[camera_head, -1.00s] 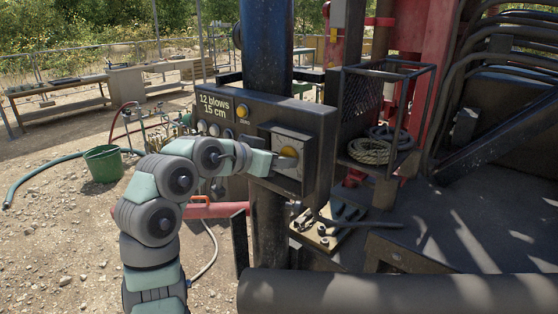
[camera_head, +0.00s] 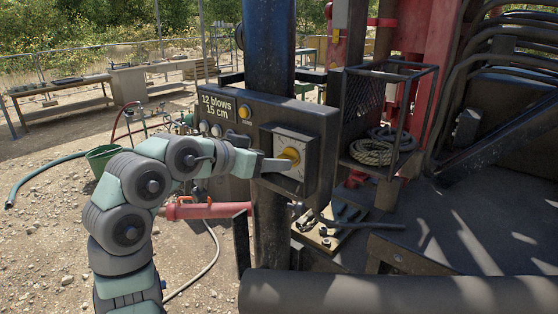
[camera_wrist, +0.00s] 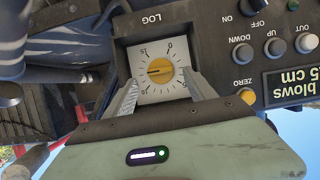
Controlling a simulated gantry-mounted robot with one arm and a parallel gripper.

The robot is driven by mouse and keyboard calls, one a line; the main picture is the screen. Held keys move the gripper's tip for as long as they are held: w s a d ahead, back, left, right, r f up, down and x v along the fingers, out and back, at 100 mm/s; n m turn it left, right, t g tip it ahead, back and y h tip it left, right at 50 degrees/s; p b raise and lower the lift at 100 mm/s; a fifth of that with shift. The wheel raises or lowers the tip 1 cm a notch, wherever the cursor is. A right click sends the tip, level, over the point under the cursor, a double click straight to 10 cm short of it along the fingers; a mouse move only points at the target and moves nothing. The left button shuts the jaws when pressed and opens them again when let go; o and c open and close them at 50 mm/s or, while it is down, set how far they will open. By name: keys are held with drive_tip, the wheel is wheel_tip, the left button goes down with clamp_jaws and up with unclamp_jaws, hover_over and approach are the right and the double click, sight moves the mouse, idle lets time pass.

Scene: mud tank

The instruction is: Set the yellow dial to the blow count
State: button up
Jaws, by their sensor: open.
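The yellow dial (camera_head: 290,155) sits on a pale square plate on the front of a dark control box. In the wrist view the dial (camera_wrist: 160,71) has a dark pointer mark toward the picture's left, and numbers around it. Most numbers are too small to read surely; a 0 shows above right. A display (camera_head: 217,106) on the box reads "12 blows 15 cm". My gripper (camera_head: 279,164) is open just in front of the dial plate. In the wrist view the fingers (camera_wrist: 161,77) stand on either side of the dial, with visible gaps and nothing held.
A yellow ZERO button (camera_wrist: 247,96) and UP, DOWN, ON and OFF controls are beside the plate. A dark post (camera_head: 268,220) runs behind the box. A wire basket with coiled rope (camera_head: 372,150) is to the right. A red cylinder (camera_head: 205,210) lies below my arm.

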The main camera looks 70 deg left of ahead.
drive_tip(key=v, duration=0.5)
drive_tip(key=shift+s+d+r, duration=0.1)
drive_tip(key=shift+s+d, duration=0.05)
drive_tip(key=shift+s, duration=0.15)
